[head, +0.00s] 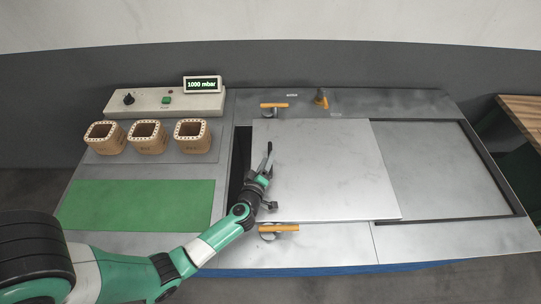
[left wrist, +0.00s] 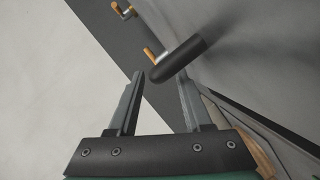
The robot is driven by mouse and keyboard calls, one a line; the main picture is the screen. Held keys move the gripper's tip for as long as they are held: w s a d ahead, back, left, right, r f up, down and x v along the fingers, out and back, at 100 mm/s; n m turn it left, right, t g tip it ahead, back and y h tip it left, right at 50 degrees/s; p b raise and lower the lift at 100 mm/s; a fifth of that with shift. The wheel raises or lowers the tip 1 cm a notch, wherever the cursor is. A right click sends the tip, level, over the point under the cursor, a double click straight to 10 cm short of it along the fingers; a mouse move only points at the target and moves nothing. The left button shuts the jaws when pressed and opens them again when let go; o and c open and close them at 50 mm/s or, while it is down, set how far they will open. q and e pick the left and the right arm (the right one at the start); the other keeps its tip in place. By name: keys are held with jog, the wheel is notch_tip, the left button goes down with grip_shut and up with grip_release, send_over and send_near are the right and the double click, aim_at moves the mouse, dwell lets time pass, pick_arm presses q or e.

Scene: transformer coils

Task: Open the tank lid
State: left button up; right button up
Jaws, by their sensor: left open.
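The tank lid (head: 330,175) is a large pale metal plate lying flat in the middle of the bench. A narrow dark gap (head: 240,170) shows along its left edge. My left gripper (head: 266,158) is over the lid's left side, open, with nothing seen between its fingers. In the left wrist view, a black round-ended bar (left wrist: 178,60), apparently the lid's handle, lies just beyond the open fingertips (left wrist: 161,78). I cannot tell whether they touch it. In the head view, my gripper and arm hide most of that handle. My right gripper is not in view.
Orange-handled clamps stand behind the lid (head: 274,106), (head: 321,98) and in front of it (head: 279,229). Several tan coils (head: 147,137) sit at the left, behind a green mat (head: 140,204). A display reads 1000 mbar (head: 202,85). The recessed panel (head: 440,165) at right is clear.

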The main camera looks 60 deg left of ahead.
pick_arm(q)
jog(key=b+x, duration=0.1)
jog(key=x, duration=0.2)
jog(key=shift+w+a, duration=0.2)
jog(key=shift+a, duration=0.05)
grip_shut()
dwell(1.2)
